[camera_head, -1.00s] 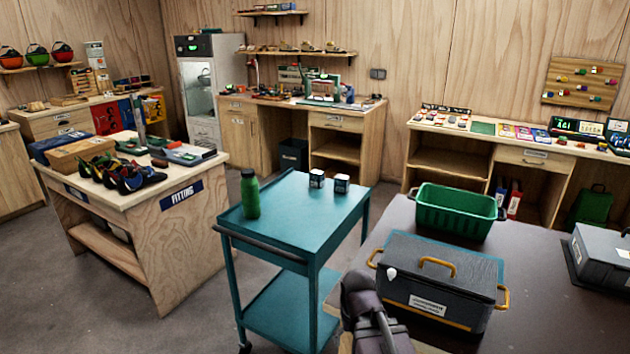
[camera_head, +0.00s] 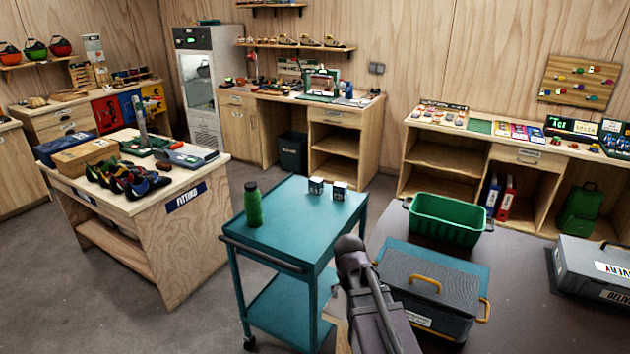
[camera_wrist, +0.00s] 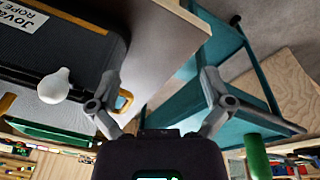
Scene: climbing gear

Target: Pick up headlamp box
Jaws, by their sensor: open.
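Two small dark boxes with pale labels, a left one (camera_head: 316,186) and a right one (camera_head: 339,191), stand side by side on the far end of the teal cart (camera_head: 290,222). They are too small to read, so I cannot tell whether either is the headlamp box. My gripper (camera_wrist: 160,78) is open and empty in the wrist view, its two fingers spread above the gap between a dark table and the teal cart. In the head view my arm reaches up beside the cart's right side; I cannot make out the fingers there.
A green bottle (camera_head: 252,204) stands on the cart's left side. To the right, a dark table (camera_head: 520,290) holds a green crate (camera_head: 446,222), a grey case (camera_head: 430,292) with yellow handles and another grey case (camera_head: 598,270). A fitting bench (camera_head: 150,205) stands left.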

